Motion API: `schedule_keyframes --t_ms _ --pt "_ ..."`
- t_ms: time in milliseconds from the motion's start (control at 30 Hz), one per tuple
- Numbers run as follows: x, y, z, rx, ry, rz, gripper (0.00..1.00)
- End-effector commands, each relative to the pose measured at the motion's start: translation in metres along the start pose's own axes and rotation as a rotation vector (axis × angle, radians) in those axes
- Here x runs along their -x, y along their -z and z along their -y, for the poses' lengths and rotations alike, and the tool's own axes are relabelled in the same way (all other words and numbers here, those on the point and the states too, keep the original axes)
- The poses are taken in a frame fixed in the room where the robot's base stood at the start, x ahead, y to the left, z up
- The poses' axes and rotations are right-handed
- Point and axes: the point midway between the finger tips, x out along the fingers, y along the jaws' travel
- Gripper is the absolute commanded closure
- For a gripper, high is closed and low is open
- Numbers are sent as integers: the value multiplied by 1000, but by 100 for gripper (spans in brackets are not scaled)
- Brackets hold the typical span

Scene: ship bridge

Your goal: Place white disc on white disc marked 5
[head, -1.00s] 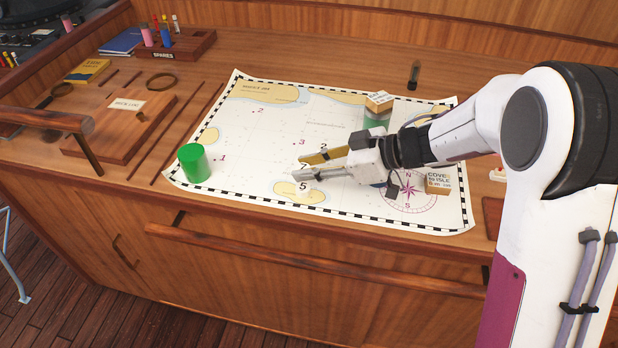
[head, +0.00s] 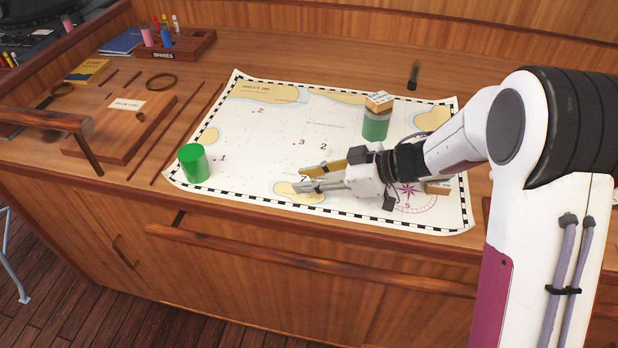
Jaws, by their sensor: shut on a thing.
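My gripper (head: 299,181) is low over the front middle of the chart and points left. It is shut on a small white disc marked 7 (head: 304,179), mostly hidden between the fingers. The white disc marked 5 is out of sight in the current view, behind the fingers near the tan island at the chart's front edge. I cannot tell whether the held disc touches it. A black 2 (head: 323,147) shows behind the gripper, seemingly on another white disc whose edge blends into the chart.
A green cylinder (head: 195,163) stands at the chart's (head: 245,150) left front. A grey-green cylinder (head: 376,125) with a lettered block (head: 379,102) on top stands behind my gripper. Another block (head: 438,188) is partly hidden by my arm. The chart's left middle is clear.

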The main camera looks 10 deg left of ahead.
Motion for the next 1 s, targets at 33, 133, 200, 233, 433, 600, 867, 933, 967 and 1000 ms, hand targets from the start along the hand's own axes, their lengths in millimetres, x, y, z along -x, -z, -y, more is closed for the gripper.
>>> schedule_keyframes --t_ms 33,133,200,233,433,600,867,933,967,1000 --pt "0 0 0 0 0 0 94" --pt "-1 -1 0 0 0 0 94" --pt "-1 -2 0 -1 0 0 94" --pt "-1 -2 0 -1 0 0 75" --pt "-1 -2 0 0 0 0 61" --pt "-1 -2 0 0 0 0 61" --pt "5 0 -1 1 -2 0 61" --pt "11 0 -1 1 -3 1 61" --pt "13 0 -1 1 -3 0 61" --pt "18 0 -1 0 -3 0 61"
